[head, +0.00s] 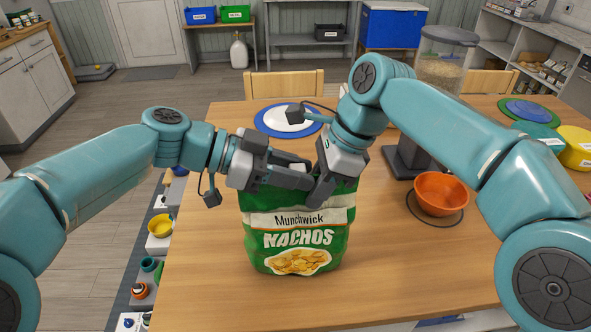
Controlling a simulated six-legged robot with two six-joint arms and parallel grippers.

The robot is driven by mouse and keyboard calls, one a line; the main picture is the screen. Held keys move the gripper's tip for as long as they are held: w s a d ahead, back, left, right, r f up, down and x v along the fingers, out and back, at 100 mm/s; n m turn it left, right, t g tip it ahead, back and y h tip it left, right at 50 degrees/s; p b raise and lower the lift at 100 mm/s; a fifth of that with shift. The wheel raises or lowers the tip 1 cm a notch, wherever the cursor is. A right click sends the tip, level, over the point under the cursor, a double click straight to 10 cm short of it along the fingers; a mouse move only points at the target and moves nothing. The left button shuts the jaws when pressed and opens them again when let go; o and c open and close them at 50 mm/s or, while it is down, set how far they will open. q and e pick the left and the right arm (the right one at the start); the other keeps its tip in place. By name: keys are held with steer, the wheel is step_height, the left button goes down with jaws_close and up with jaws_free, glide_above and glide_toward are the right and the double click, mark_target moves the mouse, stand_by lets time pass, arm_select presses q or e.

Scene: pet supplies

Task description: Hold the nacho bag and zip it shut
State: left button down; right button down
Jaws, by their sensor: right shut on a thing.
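The green nacho bag (297,238), labelled Munchwick Nachos, stands upright at the front of the wooden table. My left gripper (308,174) comes in from the left, level across the bag's top edge. A small pale thing shows between its fingers; I cannot tell whether they are closed on it. My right gripper (319,196) points down at the bag's upper right part and is shut on the bag. The grippers overlap in the view and hide most of the bag's top edge and its zip.
An orange bowl (441,193) on a dark mat stands to the right, near a clear dispenser (443,57). A blue-rimmed white plate (289,120) lies behind the bag. Bowls and lids crowd the right back. The table front (210,270) beside the bag is clear.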

arm_select(q)
steer(key=a, duration=0.8)
steer(key=shift+a, duration=0.3)
arm_select(e)
steer(key=shift+d+f, duration=0.1)
steer(key=shift+f, duration=0.3)
arm_select(q)
steer(key=c, duration=0.9)
jaws_free()
steer(key=shift+a, duration=0.1)
steer(key=v, duration=1.2)
steer(key=shift+a+f, duration=0.1)
